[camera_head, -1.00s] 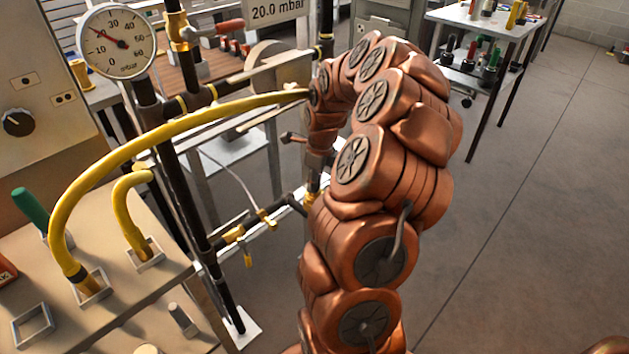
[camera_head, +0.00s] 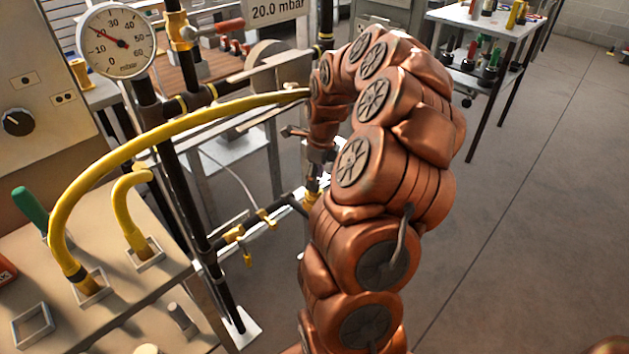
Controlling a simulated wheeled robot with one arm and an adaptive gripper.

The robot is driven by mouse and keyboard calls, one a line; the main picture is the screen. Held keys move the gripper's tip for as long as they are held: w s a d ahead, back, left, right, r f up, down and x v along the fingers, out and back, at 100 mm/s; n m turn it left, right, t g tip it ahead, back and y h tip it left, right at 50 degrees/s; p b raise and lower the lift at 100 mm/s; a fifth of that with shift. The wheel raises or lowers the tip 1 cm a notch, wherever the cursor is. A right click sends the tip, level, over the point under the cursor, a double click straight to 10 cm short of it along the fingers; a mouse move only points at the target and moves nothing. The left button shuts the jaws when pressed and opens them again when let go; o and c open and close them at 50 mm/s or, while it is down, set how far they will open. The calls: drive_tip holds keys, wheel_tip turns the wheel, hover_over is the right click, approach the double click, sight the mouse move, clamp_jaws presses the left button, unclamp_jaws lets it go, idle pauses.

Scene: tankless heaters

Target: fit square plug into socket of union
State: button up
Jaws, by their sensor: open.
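My copper-coloured arm arches over the middle of the view and bends down toward the pipe frame. My gripper (camera_head: 318,153) is at the arm's end, small and partly hidden behind the arm; it is open. It is just above a brass fitting (camera_head: 313,184) on the pipe, which may be the union. I cannot tell whether they touch. I cannot make out the square plug or the socket for certain. A small grey peg (camera_head: 183,318) stands on the bench.
A yellow hose (camera_head: 150,143) arches from the bench (camera_head: 95,325) to behind my arm. A pressure gauge (camera_head: 118,40) and black pipes (camera_head: 190,215) stand at left. A wheeled table (camera_head: 480,20) is at back right. Floor at right is clear.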

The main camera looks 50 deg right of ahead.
sight(318, 182)
drive_tip(key=r, duration=0.5)
drive_tip(key=shift+s+d+r, duration=0.1)
drive_tip(key=shift+s+r, duration=0.25)
drive_tip(key=shift+r, duration=0.05)
